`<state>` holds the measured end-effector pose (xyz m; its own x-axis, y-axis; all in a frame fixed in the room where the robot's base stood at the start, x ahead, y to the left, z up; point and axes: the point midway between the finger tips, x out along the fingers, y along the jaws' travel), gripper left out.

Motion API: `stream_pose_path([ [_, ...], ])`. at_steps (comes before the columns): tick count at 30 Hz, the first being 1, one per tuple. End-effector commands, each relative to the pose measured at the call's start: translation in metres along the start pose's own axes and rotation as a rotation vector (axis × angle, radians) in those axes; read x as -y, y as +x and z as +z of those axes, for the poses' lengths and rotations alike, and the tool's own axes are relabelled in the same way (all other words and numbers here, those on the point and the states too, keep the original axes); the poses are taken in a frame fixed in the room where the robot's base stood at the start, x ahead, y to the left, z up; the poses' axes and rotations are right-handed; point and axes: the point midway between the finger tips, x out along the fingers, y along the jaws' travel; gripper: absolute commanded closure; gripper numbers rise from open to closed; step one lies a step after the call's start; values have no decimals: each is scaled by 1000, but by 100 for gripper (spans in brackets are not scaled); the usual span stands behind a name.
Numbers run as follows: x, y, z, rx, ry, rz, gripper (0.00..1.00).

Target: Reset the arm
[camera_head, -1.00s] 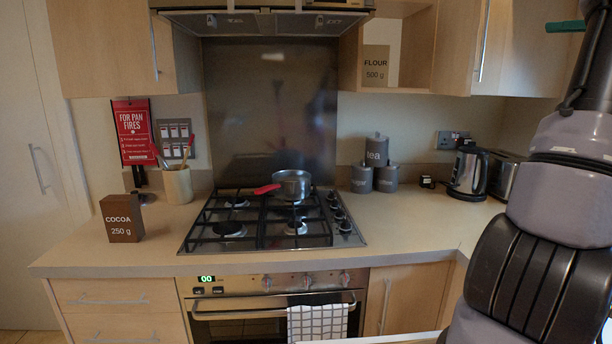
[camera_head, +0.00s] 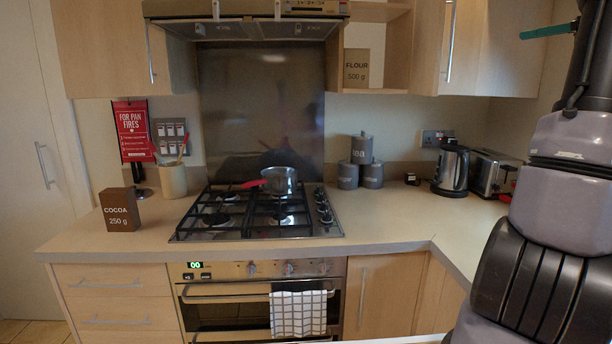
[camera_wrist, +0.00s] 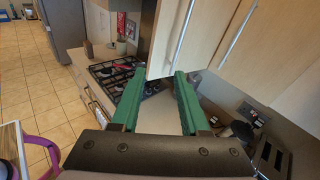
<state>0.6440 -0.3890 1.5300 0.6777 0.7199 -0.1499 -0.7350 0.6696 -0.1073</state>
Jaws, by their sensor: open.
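My gripper (camera_wrist: 158,100) shows in the wrist view with two green fingers standing apart. It is open, with nothing between the fingers. It is up near the wall cabinets, over the right part of the counter. In the head view my arm stands at the right edge, and a green finger (camera_head: 548,31) shows at the top right, apart from the cabinet doors. The rest of the gripper is out of that view.
A pot (camera_head: 279,180) with a red handle sits on the gas hob (camera_head: 255,212). A cocoa box (camera_head: 119,209), grey canisters (camera_head: 362,150), a kettle (camera_head: 451,170) and a toaster (camera_head: 492,172) stand on the counter (camera_head: 390,222). Wall cabinets (camera_wrist: 215,40) are close to my gripper. Open floor (camera_wrist: 40,90) lies left.

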Motion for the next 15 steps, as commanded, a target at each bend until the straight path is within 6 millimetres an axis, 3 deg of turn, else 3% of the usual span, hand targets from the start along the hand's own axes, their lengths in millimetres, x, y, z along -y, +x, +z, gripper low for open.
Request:
stream_pose_path([
  [8,-73,75,-8,-193,-203,131,55],
  [11,-117,107,-18,-295,-338,211,55],
  [15,-198,144,-43,-462,-623,360,55],
])
